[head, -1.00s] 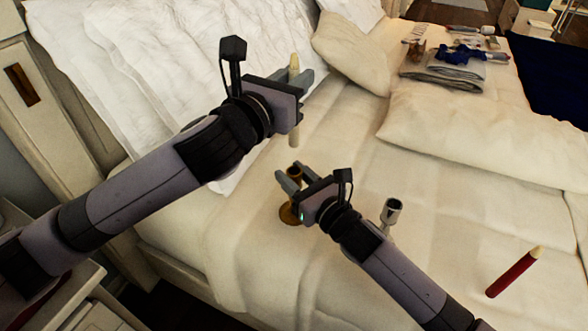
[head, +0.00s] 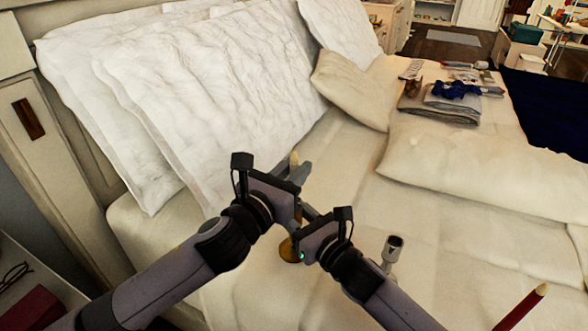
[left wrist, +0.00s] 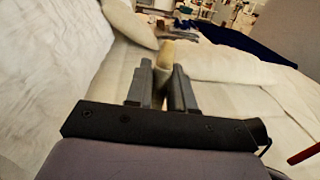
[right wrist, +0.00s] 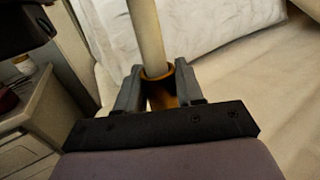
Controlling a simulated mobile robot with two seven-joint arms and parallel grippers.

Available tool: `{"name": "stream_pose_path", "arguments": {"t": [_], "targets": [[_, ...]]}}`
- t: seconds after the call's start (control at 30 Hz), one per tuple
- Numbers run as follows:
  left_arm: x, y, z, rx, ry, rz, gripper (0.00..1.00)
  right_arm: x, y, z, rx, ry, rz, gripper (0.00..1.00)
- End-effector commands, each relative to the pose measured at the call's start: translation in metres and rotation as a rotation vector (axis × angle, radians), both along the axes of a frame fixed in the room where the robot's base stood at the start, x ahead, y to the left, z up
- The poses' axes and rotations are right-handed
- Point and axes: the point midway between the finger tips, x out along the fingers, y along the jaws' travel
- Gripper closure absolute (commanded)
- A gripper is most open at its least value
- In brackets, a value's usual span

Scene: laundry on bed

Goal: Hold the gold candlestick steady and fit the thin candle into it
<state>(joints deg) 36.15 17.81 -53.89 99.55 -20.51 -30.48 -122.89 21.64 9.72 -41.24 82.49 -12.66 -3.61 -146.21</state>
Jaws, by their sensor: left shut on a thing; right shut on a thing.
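The thin cream candle (head: 294,159) stands about upright in my left gripper (head: 297,174). In the left wrist view, its tip (left wrist: 167,52) rises between the closed fingers (left wrist: 161,88). My right gripper (head: 302,213) is shut on the gold candlestick, whose round base (head: 289,250) shows below it on the bed. In the right wrist view, the fingers (right wrist: 156,88) grip the candlestick's cup (right wrist: 160,95) from both sides. The candle's lower end (right wrist: 148,45) meets the cup's mouth, seemingly just inside the rim; how deep it sits I cannot tell.
A silver candlestick (head: 393,248) stands to the right of my right gripper. A thicker red candle (head: 524,306) is at the lower right. Pillows (head: 210,90) lie behind, and folded laundry (head: 440,103) is at the back right. The bed (head: 450,245) between is clear.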

Motion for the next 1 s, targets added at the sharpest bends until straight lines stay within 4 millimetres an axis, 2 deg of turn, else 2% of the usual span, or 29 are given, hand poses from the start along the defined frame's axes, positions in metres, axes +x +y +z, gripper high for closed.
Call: {"name": "stream_pose_path", "arguments": {"t": [0.23,0.27,0.33,0.73,1.0], "targets": [[0.0,0.0,-0.003,0.0,0.0,0.0,1.0,0.0,0.0,-0.001,-0.002,0.002,0.0,1.0],[0.0,0.0,-0.003,0.0,0.0,0.0,0.74,0.0,0.0,-0.001,-0.002,0.002,0.0,1.0],[0.0,0.0,-0.003,-0.001,-0.001,0.0,0.52,0.0,0.0,-0.001,-0.002,0.002,0.0,1.0],[-0.001,0.0,0.001,0.0,0.0,0.0,0.52,0.0,0.0,-0.002,-0.002,0.002,0.0,1.0],[-0.031,0.018,0.0,0.001,0.0,-0.001,0.52,0.0,0.0,-0.002,-0.002,0.002,0.0,1.0]]}}
